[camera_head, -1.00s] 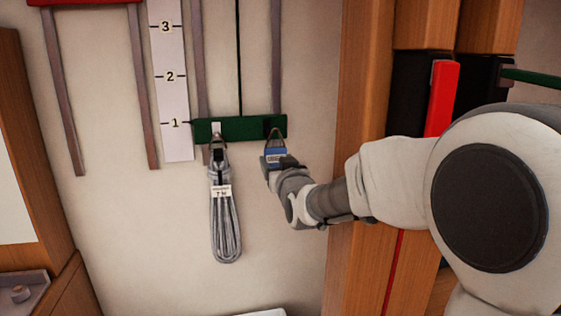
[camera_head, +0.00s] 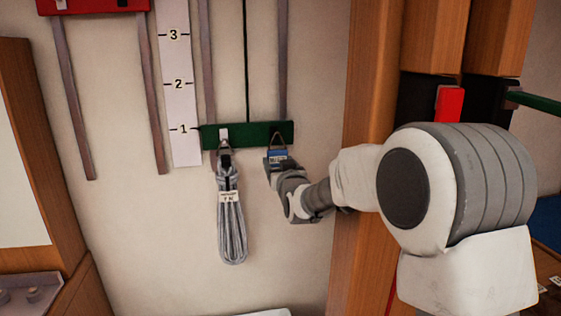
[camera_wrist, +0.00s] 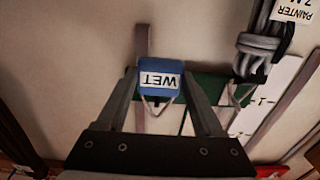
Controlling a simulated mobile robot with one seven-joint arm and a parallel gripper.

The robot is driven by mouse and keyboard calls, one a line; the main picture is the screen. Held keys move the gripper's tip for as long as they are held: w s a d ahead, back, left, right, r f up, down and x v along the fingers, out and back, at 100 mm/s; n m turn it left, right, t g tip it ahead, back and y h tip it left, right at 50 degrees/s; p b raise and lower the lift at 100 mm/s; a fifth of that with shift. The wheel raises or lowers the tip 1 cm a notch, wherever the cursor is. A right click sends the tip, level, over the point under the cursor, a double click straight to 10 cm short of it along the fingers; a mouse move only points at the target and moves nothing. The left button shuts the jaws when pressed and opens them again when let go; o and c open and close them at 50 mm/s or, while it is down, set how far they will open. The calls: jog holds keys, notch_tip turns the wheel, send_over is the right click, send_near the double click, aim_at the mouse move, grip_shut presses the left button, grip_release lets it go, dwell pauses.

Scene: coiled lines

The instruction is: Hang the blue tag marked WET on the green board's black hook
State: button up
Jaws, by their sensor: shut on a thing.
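The blue tag marked WET (camera_wrist: 160,78) is held between the two fingers of my gripper (camera_wrist: 160,88), and its label appears upside down in the wrist view. Its cord loop shows on the board side of the tag. In the head view the tag (camera_head: 278,155) overlaps the lower edge of the green board (camera_head: 250,132), near its right end. The loop stands up as a narrow triangle in front of the board. The black hook is too dark and small to make out clearly, and I cannot tell whether the loop is around it.
A grey coiled line (camera_head: 231,225) with a white label hangs from the green board's left hook, close beside my gripper. A white numbered strip (camera_head: 180,85) and a red board (camera_head: 95,5) are to the left. A wooden post (camera_head: 365,70) stands to the right.

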jog(key=shift+w+a+p, duration=0.15)
jog(key=shift+w+p, duration=0.2)
jog(key=shift+w, duration=0.2)
jog(key=shift+w+f+b, duration=0.25)
jog(key=shift+f+b, duration=0.05)
jog(key=shift+w+a+f+b, duration=0.2)
jog(key=shift+w+f+b, duration=0.15)
jog(key=shift+b, duration=0.4)
jog(key=shift+w, duration=0.1)
jog(key=o, duration=1.4)
